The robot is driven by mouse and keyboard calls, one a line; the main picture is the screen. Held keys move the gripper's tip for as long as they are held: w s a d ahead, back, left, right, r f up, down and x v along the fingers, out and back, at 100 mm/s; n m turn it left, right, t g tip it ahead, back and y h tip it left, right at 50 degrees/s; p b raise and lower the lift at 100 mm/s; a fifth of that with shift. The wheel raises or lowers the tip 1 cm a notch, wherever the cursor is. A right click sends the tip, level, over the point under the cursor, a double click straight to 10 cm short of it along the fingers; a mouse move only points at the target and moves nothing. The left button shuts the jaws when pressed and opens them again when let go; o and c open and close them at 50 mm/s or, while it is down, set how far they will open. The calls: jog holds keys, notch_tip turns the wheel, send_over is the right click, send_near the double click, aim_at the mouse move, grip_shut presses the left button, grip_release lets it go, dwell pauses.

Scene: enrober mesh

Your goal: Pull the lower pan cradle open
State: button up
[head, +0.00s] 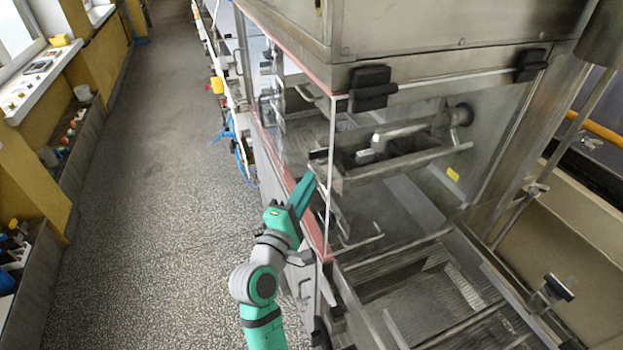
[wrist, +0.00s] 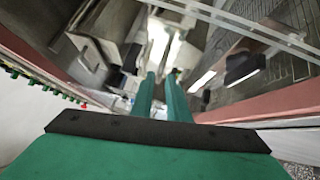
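My gripper (head: 308,185) points up and inward at the open front corner of the enrober, beside its clear panel. In the wrist view its two green fingers (wrist: 161,82) run side by side with a narrow gap. I see nothing held between them. A bent light bar (head: 362,243) sits low inside the machine, right of and below my fingertips in the head view. It may belong to the lower pan cradle, but I cannot tell for sure. In the wrist view, blurred metal parts (wrist: 150,40) lie beyond the fingertips; whether they touch is unclear.
The enrober's red-edged frame (head: 312,225) runs close beside my gripper. A mesh bed (head: 415,300) lies at the lower right. A clear speckled floor aisle (head: 160,180) lies to the left, with a yellow-walled bench (head: 50,180) beyond it.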

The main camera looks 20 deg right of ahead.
jog(key=shift+x, duration=1.35)
grip_shut()
jog(key=shift+s+d, duration=0.15)
jog(key=shift+d, duration=0.1)
jog(key=shift+a+f, duration=0.1)
dwell(0.3)
